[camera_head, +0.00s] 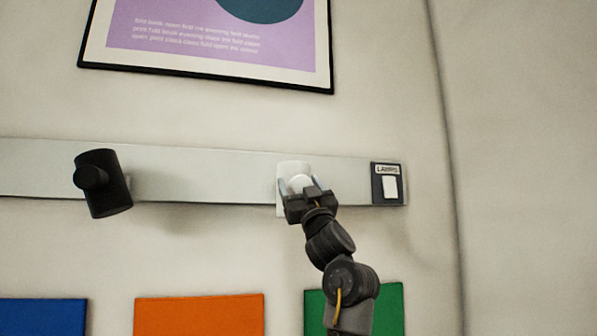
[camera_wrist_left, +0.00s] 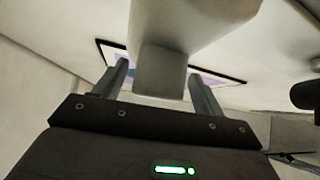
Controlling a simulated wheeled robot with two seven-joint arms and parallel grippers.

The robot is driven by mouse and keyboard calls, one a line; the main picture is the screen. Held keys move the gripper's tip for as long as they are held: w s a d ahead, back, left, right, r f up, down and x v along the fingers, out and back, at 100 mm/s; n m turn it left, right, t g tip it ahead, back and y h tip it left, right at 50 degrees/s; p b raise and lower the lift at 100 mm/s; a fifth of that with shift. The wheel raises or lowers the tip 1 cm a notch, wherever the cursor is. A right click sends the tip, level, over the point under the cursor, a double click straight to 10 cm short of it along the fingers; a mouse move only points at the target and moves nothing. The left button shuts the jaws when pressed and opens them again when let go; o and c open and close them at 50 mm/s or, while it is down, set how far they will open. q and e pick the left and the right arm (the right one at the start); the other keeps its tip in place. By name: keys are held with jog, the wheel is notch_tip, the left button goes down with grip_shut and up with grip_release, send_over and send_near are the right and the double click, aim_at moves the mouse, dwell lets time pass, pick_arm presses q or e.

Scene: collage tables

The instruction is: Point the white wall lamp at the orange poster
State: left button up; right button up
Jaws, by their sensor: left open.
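The white wall lamp (camera_head: 293,168) is mounted on a pale rail on the wall. My left gripper (camera_head: 299,186) is at the lamp, its two fingers on either side of the lamp's head. In the left wrist view the white lamp (camera_wrist_left: 160,70) sits between the open fingers (camera_wrist_left: 160,85), with gaps visible beside it. The orange poster (camera_head: 199,314) is on the wall below the rail, left of the lamp, cut off by the lower picture edge. My gripper hides part of the lamp, so its exact aim is hard to tell. My right gripper is not in view.
A black lamp (camera_head: 104,184) is on the same rail (camera_head: 220,178) to the left. A switch panel (camera_head: 388,184) is at the rail's right end. A blue poster (camera_head: 42,316) and a green poster (camera_head: 391,306) flank the orange one. A framed purple poster (camera_head: 180,50) hangs above.

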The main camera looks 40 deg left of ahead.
pick_arm(q)
jog(key=shift+w+a+r, duration=0.25)
jog(key=shift+a+r, duration=0.05)
jog(key=shift+r, duration=0.1)
